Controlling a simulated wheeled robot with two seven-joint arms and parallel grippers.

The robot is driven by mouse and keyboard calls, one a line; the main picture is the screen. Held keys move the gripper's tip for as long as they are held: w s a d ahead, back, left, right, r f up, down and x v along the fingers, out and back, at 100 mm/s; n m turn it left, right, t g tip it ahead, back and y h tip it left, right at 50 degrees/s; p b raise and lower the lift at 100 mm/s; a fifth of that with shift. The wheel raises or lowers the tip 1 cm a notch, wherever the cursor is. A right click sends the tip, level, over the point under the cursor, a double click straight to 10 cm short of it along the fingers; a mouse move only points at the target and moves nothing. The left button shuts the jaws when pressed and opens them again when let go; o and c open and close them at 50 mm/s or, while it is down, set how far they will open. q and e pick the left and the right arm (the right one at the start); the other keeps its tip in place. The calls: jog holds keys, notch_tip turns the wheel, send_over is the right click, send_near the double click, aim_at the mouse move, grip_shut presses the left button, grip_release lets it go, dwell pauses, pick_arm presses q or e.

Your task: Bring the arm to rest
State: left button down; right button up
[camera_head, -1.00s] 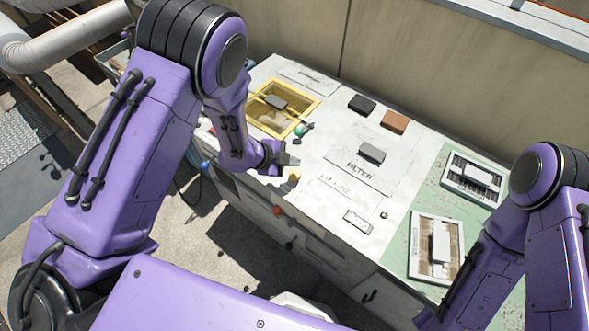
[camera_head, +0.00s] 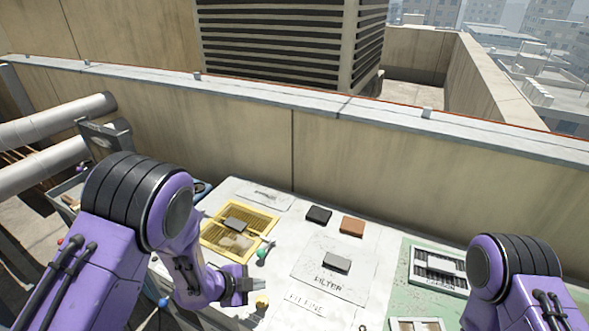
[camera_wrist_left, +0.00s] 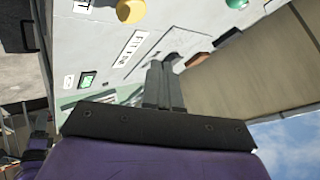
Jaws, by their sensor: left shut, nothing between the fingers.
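My left arm comes in from the left in the head view. Its gripper (camera_head: 250,285) is over the near left edge of the white worktop (camera_head: 285,272), close to a yellow knob-like object (camera_head: 262,301). The fingers are shut and empty; they also show pressed together in the left wrist view (camera_wrist_left: 163,85). My right arm (camera_head: 510,268) shows only in part at the lower right, and its gripper is out of the picture.
A yellow tray (camera_head: 212,240) holds a grey block (camera_head: 235,223). A green ball (camera_head: 262,253) lies near the gripper. Black (camera_head: 318,215), brown (camera_head: 352,226) and grey (camera_head: 337,262) blocks sit farther right. A framed filter (camera_head: 437,270) lies on a green mat. A wall (camera_head: 340,160) stands behind.

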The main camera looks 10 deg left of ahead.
pick_arm(q)
jog(key=shift+w+a+r+n, duration=0.1)
jog(key=shift+w+n, duration=0.1)
jog(key=shift+n, duration=0.7)
jog(key=s+a+f+n+y, duration=0.1)
jog(key=n, duration=0.2)
jog(key=s+a+f+n+t+y+b, duration=0.1)
jog(key=a+f+n, duration=0.1)
jog(key=n, duration=0.2)
jog(key=s+a+f+n+t+y, duration=0.1)
jog(key=s+a+n, duration=0.1)
jog(key=n, duration=0.2)
jog(key=shift+s+a+f+y+b, duration=0.1)
jog(key=shift+a+f+y+b, duration=0.1)
jog(key=shift+f+y+b, duration=0.15)
jog(key=s+a+f+n+g+y+b, duration=0.1)
jog(key=s+a+f+n+y, duration=0.1)
jog(key=s, duration=0.6)
jog(key=s+a+f+n+g+y+b, duration=0.2)
jog(key=s+a+f+n, duration=0.2)
jog(key=s+f+n, duration=0.2)
jog(key=s+a+f+n+g+y+b, duration=0.1)
jog(key=s+f, duration=0.4)
jog(key=s, duration=0.5)
jog(key=a+n+g+y, duration=0.1)
jog(key=a+n, duration=0.1)
jog(key=shift+s+a+n, duration=0.15)
jog(key=shift+s+n, duration=0.25)
